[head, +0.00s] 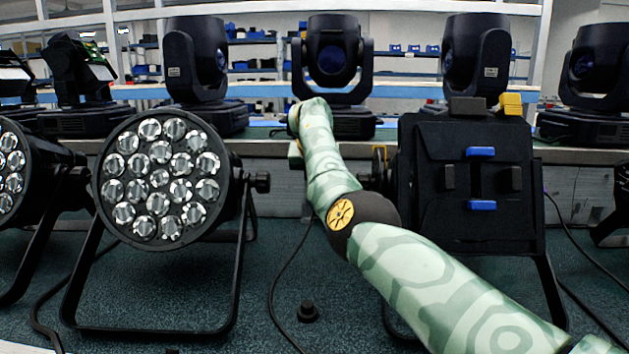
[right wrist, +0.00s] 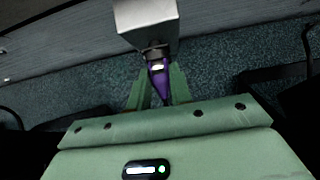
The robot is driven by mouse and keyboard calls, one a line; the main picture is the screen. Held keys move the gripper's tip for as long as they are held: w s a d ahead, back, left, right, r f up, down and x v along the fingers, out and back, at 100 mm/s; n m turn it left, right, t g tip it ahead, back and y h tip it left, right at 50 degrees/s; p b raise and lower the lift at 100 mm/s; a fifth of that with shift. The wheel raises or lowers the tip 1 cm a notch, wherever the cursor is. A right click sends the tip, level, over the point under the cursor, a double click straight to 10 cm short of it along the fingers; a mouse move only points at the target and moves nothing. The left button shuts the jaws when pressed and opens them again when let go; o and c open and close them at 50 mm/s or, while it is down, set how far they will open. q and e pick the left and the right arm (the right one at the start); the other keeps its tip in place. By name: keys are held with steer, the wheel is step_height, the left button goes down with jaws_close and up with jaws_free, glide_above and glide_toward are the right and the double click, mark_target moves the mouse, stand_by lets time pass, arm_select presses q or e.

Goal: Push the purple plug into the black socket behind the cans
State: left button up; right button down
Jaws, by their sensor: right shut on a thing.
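The purple plug (right wrist: 158,82) is in the right wrist view, between the green fingers of my right gripper (right wrist: 157,92), which is shut on it. The plug's front end, with a pale band, points at a dark round fitting (right wrist: 154,52) on the near side of a grey box (right wrist: 147,18). This fitting looks like the black socket. Plug and fitting line up closely; I cannot tell whether the plug is inside or only touching. In the head view my right arm reaches between the cans and hides most of the gripper. My left gripper is not in view.
A can with many round lenses (head: 160,180) stands left of my arm, and a black can seen from another side (head: 475,180) stands right. A small black knob (head: 307,311) lies on the teal carpet (head: 290,335). Several moving-head lights (head: 333,62) stand on the bench behind.

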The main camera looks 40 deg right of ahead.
steer(key=c, duration=1.2)
jaws_free()
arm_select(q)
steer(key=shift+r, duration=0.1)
arm_select(e)
steer(key=shift+r, duration=0.1)
arm_select(q)
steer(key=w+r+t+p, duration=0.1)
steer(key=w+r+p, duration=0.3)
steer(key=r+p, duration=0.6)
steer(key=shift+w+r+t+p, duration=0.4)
steer(key=shift+p, duration=0.2)
arm_select(e)
steer(key=v, duration=1.6)
steer(key=shift+a+r, duration=0.1)
steer(key=shift+w, duration=0.1)
